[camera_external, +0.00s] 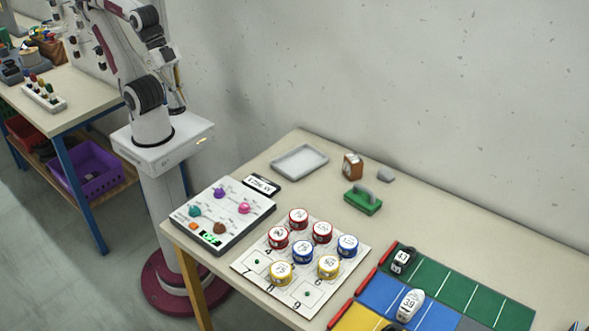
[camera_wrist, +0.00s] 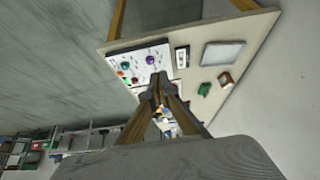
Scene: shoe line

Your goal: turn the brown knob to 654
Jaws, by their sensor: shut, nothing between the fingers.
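The brown knob (camera_external: 219,228) is on the front part of a white control panel (camera_external: 232,225) at the near left end of the table. A small green-lit display (camera_external: 210,238) sits beside it; its digits are too small to read. The panel also bears a purple knob (camera_external: 219,192), a teal knob (camera_external: 194,210), a pink knob (camera_external: 244,207) and an orange button (camera_external: 193,226). My gripper (camera_external: 178,108) is shut and empty, high up and well away from the panel. In the wrist view its fingers (camera_wrist: 159,80) meet, with the panel (camera_wrist: 112,58) beyond them.
A dark label plate (camera_external: 262,185) lies behind the panel. A board (camera_external: 248,266) with several red, blue and yellow round tins stands to its right. Coloured lanes with shoes lie right.

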